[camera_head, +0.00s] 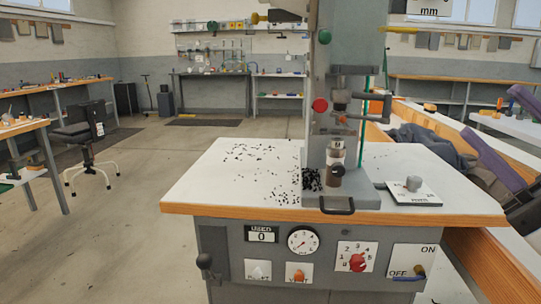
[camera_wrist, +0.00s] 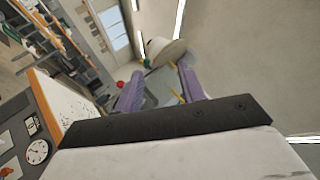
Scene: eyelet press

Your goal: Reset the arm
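My gripper (camera_head: 488,110) is at the right edge of the camera_head view, right of the press table, with its two purple fingers apart. It also shows in the wrist view (camera_wrist: 160,82), tilted, with a gap between the fingers and nothing held there. The grey eyelet press (camera_head: 320,110) stands on the white-topped table (camera_head: 225,175). My gripper is clear of the press and table. Most of my arm is out of view.
Small black bits (camera_head: 285,195) are scattered on the table's left half. A white plate with a grey knob (camera_head: 413,184) lies right of the press. The front panel has a gauge (camera_head: 303,240), a red dial (camera_head: 357,262) and an ON/OFF switch (camera_head: 420,271). Open floor lies to the left.

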